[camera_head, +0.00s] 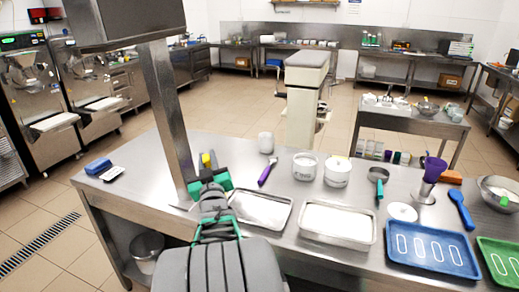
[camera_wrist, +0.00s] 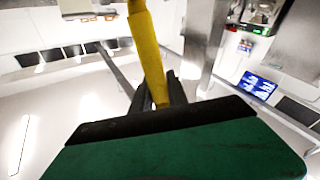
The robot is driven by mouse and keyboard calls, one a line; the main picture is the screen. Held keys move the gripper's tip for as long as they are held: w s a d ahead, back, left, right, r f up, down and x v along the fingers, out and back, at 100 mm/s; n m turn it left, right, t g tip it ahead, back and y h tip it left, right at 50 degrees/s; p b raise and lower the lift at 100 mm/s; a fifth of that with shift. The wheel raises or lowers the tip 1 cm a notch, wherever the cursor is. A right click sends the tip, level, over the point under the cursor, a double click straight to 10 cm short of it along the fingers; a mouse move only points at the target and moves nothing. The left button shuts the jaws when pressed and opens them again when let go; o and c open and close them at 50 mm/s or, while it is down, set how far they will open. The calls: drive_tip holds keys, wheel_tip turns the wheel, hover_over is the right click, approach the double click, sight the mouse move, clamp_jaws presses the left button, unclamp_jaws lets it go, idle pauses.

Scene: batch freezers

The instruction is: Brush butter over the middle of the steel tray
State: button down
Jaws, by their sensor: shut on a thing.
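My gripper (camera_head: 209,175) is above the steel table, just left of the steel tray. It is shut on a yellow handle (camera_head: 205,160), which also shows in the wrist view (camera_wrist: 147,45) rising between the dark fingers. I take it for the brush; its bristles are not visible. The shallow steel tray (camera_head: 264,208) lies flat to the right of my gripper and looks empty. A second steel tray (camera_head: 336,242), with a pale surface, lies to its right. Two white pots, one open (camera_head: 305,167) and one beside it (camera_head: 337,172), stand behind the trays. I cannot tell which holds butter.
A blue tray (camera_head: 432,249) and a green tray (camera_head: 503,262) lie at right. The table's left part is mostly clear.

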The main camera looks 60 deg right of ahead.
drive_tip(key=s+d+r+m+g+h, duration=0.2)
drive_tip(key=s+d+m+g+h, duration=0.25)
drive_tip(key=s+d, duration=0.8)
drive_tip(key=shift+n+y, duration=0.35)
drive_tip(key=shift+n, duration=0.1)
drive_tip(key=shift+w+d+f+b, duration=0.1)
drive_tip(key=shift+w+f+b, duration=0.3)
drive_tip(key=shift+f, duration=0.9)
drive_tip(key=shift+w+d+f+b, duration=0.1)
drive_tip(key=shift+f+b, duration=0.6)
drive_tip(key=shift+f, duration=0.6)
